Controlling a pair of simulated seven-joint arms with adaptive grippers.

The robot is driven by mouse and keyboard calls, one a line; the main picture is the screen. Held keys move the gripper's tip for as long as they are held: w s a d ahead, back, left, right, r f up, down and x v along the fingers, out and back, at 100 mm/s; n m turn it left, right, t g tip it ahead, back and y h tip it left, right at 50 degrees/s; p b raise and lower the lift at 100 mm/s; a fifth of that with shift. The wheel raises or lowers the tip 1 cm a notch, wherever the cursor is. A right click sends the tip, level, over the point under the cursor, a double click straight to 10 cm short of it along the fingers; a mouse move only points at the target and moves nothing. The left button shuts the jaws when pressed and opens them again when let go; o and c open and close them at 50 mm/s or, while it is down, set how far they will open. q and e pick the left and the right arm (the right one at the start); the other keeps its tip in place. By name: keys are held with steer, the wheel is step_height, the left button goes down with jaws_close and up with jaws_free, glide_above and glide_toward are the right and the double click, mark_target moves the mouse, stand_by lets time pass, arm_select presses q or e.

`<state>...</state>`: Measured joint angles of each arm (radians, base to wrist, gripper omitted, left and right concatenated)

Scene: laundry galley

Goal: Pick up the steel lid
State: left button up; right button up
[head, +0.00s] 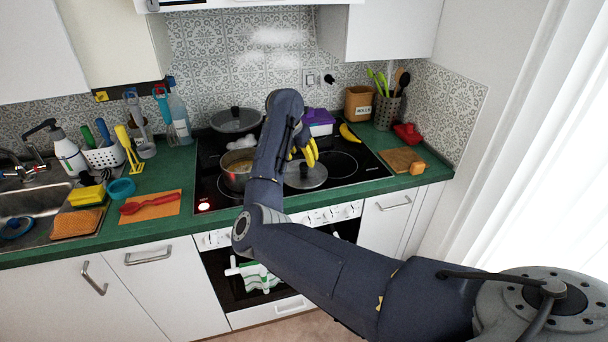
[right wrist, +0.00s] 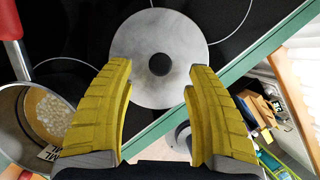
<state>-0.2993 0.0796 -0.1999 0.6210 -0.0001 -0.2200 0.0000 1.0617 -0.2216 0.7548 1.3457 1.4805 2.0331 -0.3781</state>
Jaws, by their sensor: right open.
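The steel lid (head: 312,182) is a round grey disc with a dark knob, lying on the front right part of the black cooktop in the head view. In the right wrist view the lid (right wrist: 155,35) lies flat, with its knob near the middle of the gap between the fingertips. My right gripper (head: 304,152) has yellow fingers and is open above the lid; in the wrist view its fingers (right wrist: 159,72) are spread and empty. My forearm hides part of the cooktop left of the lid. My left gripper is not in view.
A pot (head: 233,183) with pale contents stands left of the lid; its red handle (right wrist: 11,22) shows in the wrist view. The cooktop right of the lid is clear.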

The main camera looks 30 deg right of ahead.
mark_target(304, 164)
steer(key=shift+x, duration=2.6)
steer(key=shift+o, duration=0.2)
steer(key=shift+s+a, duration=0.15)
jaws_close()
